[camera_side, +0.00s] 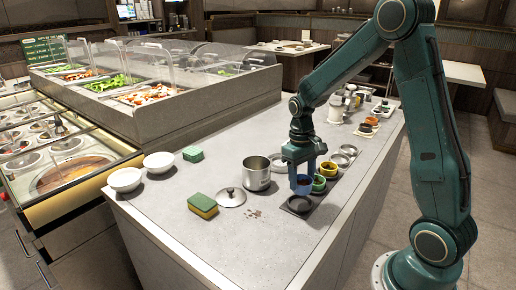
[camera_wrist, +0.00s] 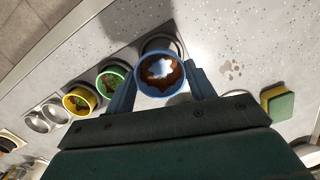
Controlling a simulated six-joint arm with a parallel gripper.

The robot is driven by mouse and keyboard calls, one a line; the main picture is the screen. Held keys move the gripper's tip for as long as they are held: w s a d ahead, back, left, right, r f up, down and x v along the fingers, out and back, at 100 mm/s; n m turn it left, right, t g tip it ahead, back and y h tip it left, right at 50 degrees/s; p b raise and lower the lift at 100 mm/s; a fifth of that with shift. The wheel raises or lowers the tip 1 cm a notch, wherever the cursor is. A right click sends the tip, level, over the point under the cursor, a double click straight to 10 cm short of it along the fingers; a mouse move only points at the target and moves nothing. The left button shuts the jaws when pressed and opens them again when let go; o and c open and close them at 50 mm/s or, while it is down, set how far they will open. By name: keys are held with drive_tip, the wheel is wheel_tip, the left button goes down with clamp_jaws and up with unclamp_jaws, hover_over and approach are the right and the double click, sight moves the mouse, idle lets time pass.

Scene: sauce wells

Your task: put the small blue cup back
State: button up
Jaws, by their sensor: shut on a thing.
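The small blue cup (camera_side: 303,186) is between the fingers of my gripper (camera_side: 304,176), which is shut on it. In the wrist view the blue cup (camera_wrist: 149,88) looks upright, with red-brown sauce and a pale patch inside. A dark round well (camera_side: 297,205) lies at the near end of the row, just below and in front of the cup. In the wrist view this well (camera_wrist: 160,44) is partly hidden behind the cup. The cup looks held above the counter; its exact height over the well is hard to tell.
A green cup (camera_side: 319,185) and a yellow cup (camera_side: 328,170) sit in the row beside the blue cup, with empty wells (camera_side: 340,160) beyond. A metal pot (camera_side: 256,174), a lid (camera_side: 230,197) and a sponge (camera_side: 202,205) stand left. Brown spots mark the counter (camera_side: 262,235).

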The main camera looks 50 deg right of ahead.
sight(301, 192)
drive_tip(key=shift+f, duration=2.25)
drive_tip(key=shift+f, duration=0.55)
drive_tip(key=o, duration=1.1)
drive_tip(key=shift+r, duration=4)
